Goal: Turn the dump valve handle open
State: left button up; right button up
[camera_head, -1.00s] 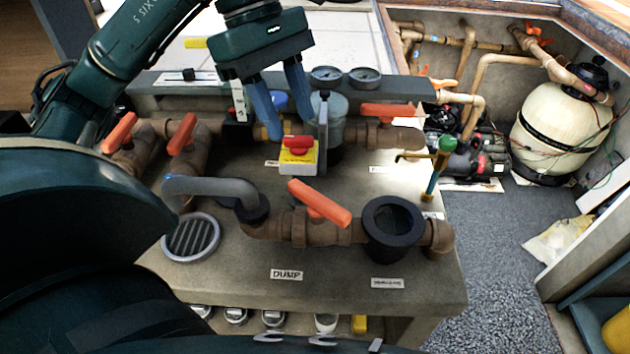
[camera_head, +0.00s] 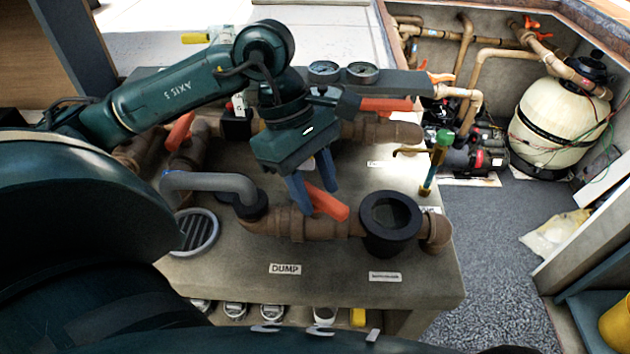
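The dump valve's orange handle (camera_head: 334,207) sits on the brown pipe above the DUMP label (camera_head: 285,269). It slants from upper left to lower right. My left gripper (camera_head: 318,202) is over the handle, its two blue fingers pointing down and spread apart. One finger is at the handle's left part, the other behind its middle. The handle shows between them, but I cannot tell whether either finger touches it. The handle's upper left end is partly hidden by the gripper. My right gripper is not in view.
A grey curved pipe (camera_head: 209,181) and a round drain grate (camera_head: 197,231) are left of the handle. A dark open cup (camera_head: 391,222) stands close on its right. Other orange handles (camera_head: 386,104) are behind.

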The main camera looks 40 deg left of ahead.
pick_arm(q)
grip_shut()
dwell(0.4)
